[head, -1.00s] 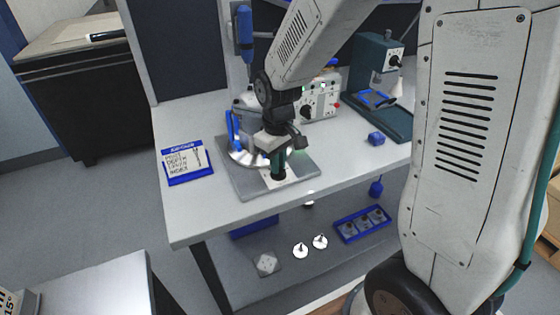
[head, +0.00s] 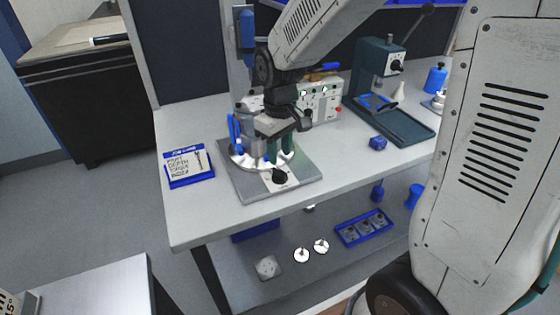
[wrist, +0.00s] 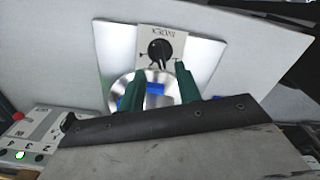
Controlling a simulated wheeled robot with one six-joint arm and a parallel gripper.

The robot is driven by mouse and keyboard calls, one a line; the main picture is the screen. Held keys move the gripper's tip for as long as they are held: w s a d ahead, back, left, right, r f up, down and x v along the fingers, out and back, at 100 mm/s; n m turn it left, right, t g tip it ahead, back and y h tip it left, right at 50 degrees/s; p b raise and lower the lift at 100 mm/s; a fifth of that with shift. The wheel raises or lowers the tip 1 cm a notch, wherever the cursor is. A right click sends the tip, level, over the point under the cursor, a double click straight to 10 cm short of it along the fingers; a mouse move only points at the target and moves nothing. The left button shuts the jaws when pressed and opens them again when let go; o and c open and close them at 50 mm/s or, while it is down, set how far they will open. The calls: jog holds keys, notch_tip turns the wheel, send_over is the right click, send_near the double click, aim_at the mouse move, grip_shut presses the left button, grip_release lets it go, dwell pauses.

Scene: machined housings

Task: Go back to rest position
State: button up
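My gripper (head: 279,148) is above the grey fixture plate (head: 240,188) on the workbench, over a round metal disc (head: 243,161). In the wrist view its two green fingers (wrist: 162,92) stand apart with a gap between them and nothing clearly held. A black knob (head: 280,176) on a white index label sits on the front of the plate, clear of the fingers. The knob (wrist: 159,51) also shows beyond the fingertips in the wrist view, with the metal disc (wrist: 122,88) and a blue part (wrist: 154,89) nearer.
A blue-framed job card (head: 188,167) lies left of the plate. A control box (head: 322,100) stands behind, and a green press (head: 381,75) stands to the right. A small blue block (head: 378,143) lies before the press. The lower shelf holds a blue tray (head: 363,228) and two white discs.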

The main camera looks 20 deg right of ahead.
jog(key=shift+r, duration=1.2)
jog(key=s+d+r+m, duration=0.1)
jog(key=s+r, duration=0.2)
jog(key=s, duration=0.4)
jog(key=s+d+r+m+t, duration=0.1)
jog(key=s+r+m, duration=0.1)
jog(key=s, duration=0.6)
jog(key=s+d+r+m, duration=0.1)
jog(key=s+r, duration=0.3)
jog(key=s, duration=0.3)
jog(key=shift+s+d+r+m, duration=0.15)
jog(key=shift+s+r+m, duration=0.15)
jog(key=shift+s, duration=0.1)
